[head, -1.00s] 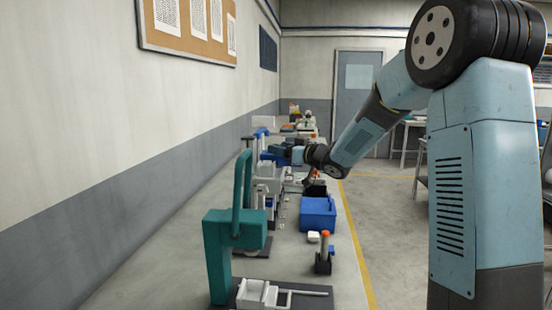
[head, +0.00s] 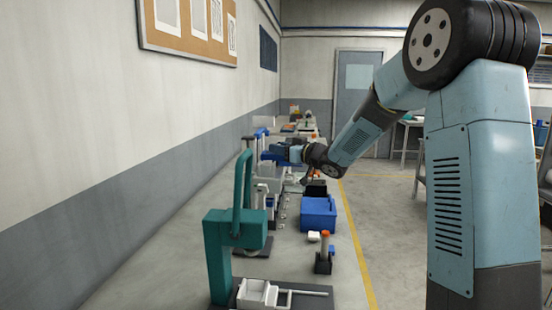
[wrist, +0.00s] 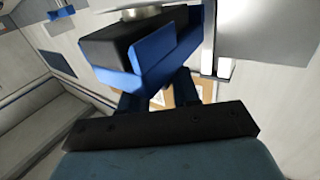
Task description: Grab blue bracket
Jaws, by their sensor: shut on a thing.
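The blue bracket (wrist: 125,77) fills the upper middle of the wrist view, close in front of my gripper (wrist: 158,92). It looks like an angled blue channel with a dark block (wrist: 112,45) lying in it. My gripper's two dark fingers are shut on the bracket; their exact contact is partly hidden under it. In the head view the bracket (head: 285,149) is a small blue shape at the end of my gripper (head: 298,153), above the workbench near the white fixtures.
A blue bin (head: 318,213) stands at the bench's right edge. A teal press (head: 222,250) and an orange-topped post (head: 324,250) stand nearer. White fixtures (head: 268,175) crowd the area below my gripper. The wall is on the left; open floor lies right of the yellow line.

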